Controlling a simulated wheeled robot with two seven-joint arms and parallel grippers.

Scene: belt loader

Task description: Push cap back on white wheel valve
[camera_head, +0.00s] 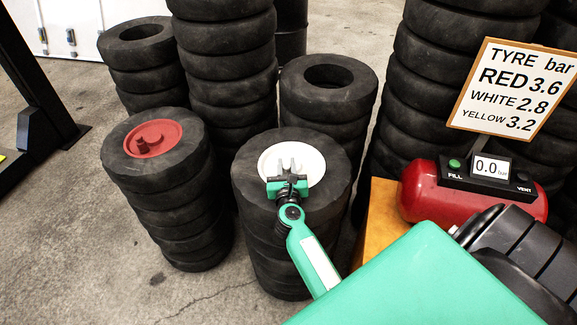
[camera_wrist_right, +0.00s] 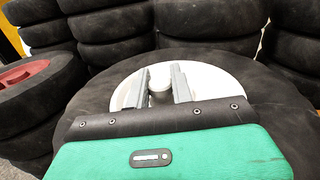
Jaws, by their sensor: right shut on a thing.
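The white wheel (camera_head: 305,160) is the hub of the tyre on top of the middle front stack. It also shows in the wrist view (camera_wrist_right: 122,92). My right gripper (camera_head: 288,164) is over this hub, its fingers pointing away from me. In the wrist view the fingers (camera_wrist_right: 161,80) are shut on a small cap (camera_wrist_right: 160,72) with a pale top and a darker grey side. The cap stands roughly upright between the fingertips. The valve under it is hidden, so I cannot tell whether the cap is seated on it. My left gripper is out of view.
A red wheel (camera_head: 153,139) with a dark valve tops the stack on the left. Tall tyre stacks (camera_head: 228,60) stand behind. At right are a red air tank (camera_head: 440,195), a gauge reading 0.0 (camera_head: 490,168) and a pressure sign (camera_head: 515,88) listing WHITE 2.8.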

